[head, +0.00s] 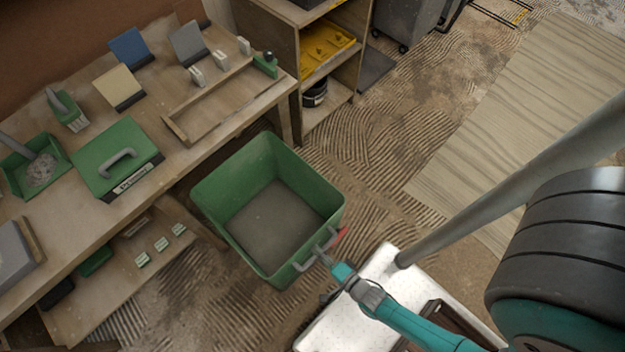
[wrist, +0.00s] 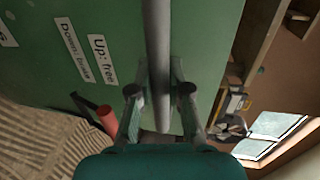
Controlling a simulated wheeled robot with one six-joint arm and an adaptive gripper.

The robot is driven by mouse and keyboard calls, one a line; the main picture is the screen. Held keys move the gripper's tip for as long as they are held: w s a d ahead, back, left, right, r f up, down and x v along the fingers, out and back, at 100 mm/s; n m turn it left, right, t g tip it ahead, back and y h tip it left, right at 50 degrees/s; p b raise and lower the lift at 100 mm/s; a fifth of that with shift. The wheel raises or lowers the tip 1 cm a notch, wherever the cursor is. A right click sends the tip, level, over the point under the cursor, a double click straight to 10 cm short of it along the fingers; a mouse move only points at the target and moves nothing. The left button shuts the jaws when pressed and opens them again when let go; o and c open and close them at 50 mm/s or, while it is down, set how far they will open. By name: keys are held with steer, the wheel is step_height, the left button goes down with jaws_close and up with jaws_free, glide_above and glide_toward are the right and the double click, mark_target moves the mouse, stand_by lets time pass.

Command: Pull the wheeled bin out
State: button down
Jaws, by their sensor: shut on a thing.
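The wheeled bin is a green open-topped box (head: 222,232) with an empty grey floor, standing beside the workbench in the head view. Its green wall (wrist: 205,50) fills much of the wrist view and bears labels (wrist: 95,58) reading "Up: free" and "Down: brake". A grey bar handle (head: 305,262) is on the bin's near right side; it also shows in the wrist view (wrist: 157,40). My gripper (head: 325,258) is shut on this handle, with one finger on each side of the bar (wrist: 160,92). A red-tipped lever (wrist: 107,118) is beside the handle. The bin's wheels are hidden.
The workbench (head: 185,148) with a wooden tray, a green case (head: 110,155) and tools runs along the left. A shelf unit (head: 285,50) stands behind the bin. Pale wooden boards (head: 500,110) lie at the right. Ridged brown floor (head: 370,190) is clear between them.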

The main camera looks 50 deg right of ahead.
steer(key=shift+s+f, duration=0.1)
steer(key=shift+s, duration=0.25)
steer(key=c, duration=1.1)
jaws_free()
steer(key=o, duration=0.4)
step_height(320, 180, up, 6)
steer(key=shift+w+r, duration=0.1)
steer(key=shift+w, duration=0.05)
step_height(320, 180, up, 2)
steer(key=shift+r, duration=0.2)
steer(key=c, duration=0.4)
steer(key=shift+r, duration=0.8)
